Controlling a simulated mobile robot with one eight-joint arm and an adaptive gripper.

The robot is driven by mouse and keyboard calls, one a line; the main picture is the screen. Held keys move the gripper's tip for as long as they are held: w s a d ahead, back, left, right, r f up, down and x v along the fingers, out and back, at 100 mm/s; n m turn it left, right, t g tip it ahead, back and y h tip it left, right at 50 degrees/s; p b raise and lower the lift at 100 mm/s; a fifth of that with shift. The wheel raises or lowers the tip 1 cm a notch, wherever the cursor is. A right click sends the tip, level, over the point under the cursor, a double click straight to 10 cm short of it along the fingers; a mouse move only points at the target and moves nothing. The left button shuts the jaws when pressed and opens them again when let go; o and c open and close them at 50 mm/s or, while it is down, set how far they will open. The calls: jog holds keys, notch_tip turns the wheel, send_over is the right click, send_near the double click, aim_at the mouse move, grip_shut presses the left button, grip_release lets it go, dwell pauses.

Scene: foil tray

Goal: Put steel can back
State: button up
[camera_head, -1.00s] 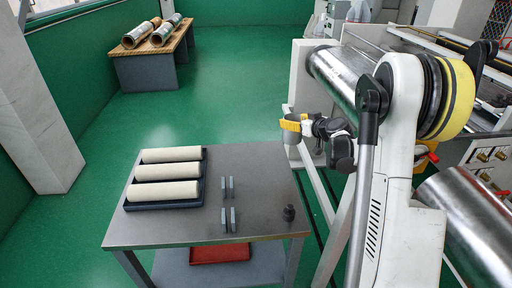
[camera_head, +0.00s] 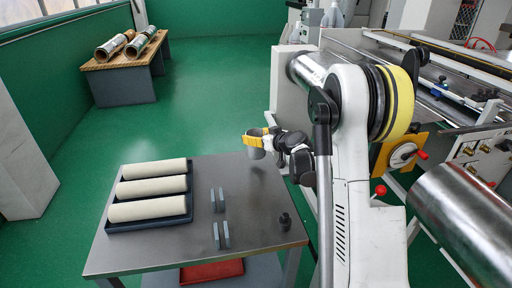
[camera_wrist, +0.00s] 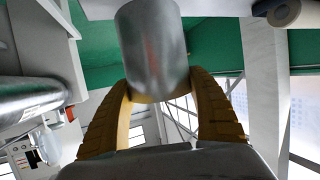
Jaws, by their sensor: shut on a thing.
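The steel can (camera_head: 257,152) is a plain grey metal cylinder, held upright as far as the head view shows. My gripper (camera_head: 256,141) has yellow fingers shut around it. The can is above the far right part of the grey metal table (camera_head: 260,225), apart from its surface as far as I can tell. In the wrist view the can (camera_wrist: 153,45) fills the upper middle between the two curved yellow fingers (camera_wrist: 155,95). The fingers touch its sides.
A dark tray (camera_head: 150,222) with white rolls sits on the table's left. Grey upright plates (camera_head: 221,235) stand mid-table, and a small black object (camera_head: 285,222) at the right. A machine with steel rollers (camera_head: 465,220) is at the right. The table's back middle is clear.

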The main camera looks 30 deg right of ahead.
notch_tip(320, 180, down, 4)
jog(key=shift+b, duration=0.95)
jog(key=shift+r, duration=0.15)
jog(key=o, duration=1.4)
